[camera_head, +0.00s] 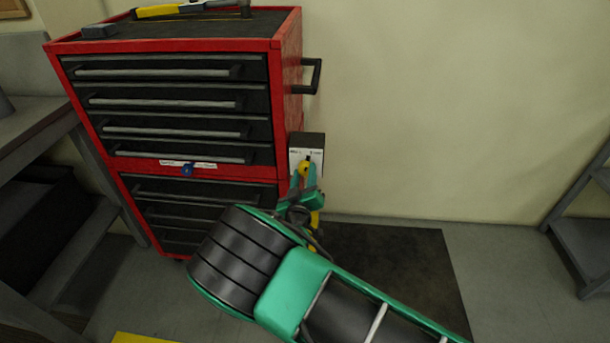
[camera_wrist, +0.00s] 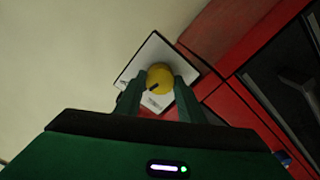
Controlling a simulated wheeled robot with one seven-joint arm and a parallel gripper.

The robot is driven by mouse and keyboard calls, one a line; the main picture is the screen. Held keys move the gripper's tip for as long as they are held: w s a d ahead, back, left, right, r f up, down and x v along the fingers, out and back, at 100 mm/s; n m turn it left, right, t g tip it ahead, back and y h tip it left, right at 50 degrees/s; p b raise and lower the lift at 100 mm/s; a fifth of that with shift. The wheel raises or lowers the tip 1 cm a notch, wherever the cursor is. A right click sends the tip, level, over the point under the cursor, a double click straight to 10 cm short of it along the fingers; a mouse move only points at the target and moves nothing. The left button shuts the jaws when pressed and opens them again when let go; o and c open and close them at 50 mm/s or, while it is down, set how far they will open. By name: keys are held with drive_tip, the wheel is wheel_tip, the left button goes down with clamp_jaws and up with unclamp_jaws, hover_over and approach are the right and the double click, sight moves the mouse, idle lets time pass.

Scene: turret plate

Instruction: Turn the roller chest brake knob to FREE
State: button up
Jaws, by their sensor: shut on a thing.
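The yellow knob (camera_head: 304,170) sits on a white plate (camera_head: 309,155) on the front of a dark box at the right side of the red roller chest (camera_head: 288,95). Small lettering on the plate is too blurred to read surely. In the wrist view the knob (camera_wrist: 160,76) has a dark pointer mark towards the lower left, and the white plate (camera_wrist: 152,53) appears tilted. My gripper (camera_head: 304,178) is shut on the knob, with one finger on each side.
A blue knob (camera_head: 187,170) with a white label strip is on the chest front. A black handle (camera_head: 313,76) sticks out from the chest's right side above the box. A grey bench (camera_head: 35,130) stands at left, and a dark mat (camera_head: 400,265) lies on the floor.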

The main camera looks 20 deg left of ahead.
drive_tip(key=n, duration=0.5)
drive_tip(key=shift+a+n, duration=0.1)
drive_tip(key=shift+n, duration=0.2)
drive_tip(key=n, duration=0.5)
drive_tip(key=shift+s+f+n, duration=0.1)
drive_tip(key=shift+n, duration=0.3)
drive_tip(key=o, duration=1)
drive_tip(key=shift+o, duration=0.2)
drive_tip(key=v, duration=1)
drive_tip(key=shift+s, duration=0.35)
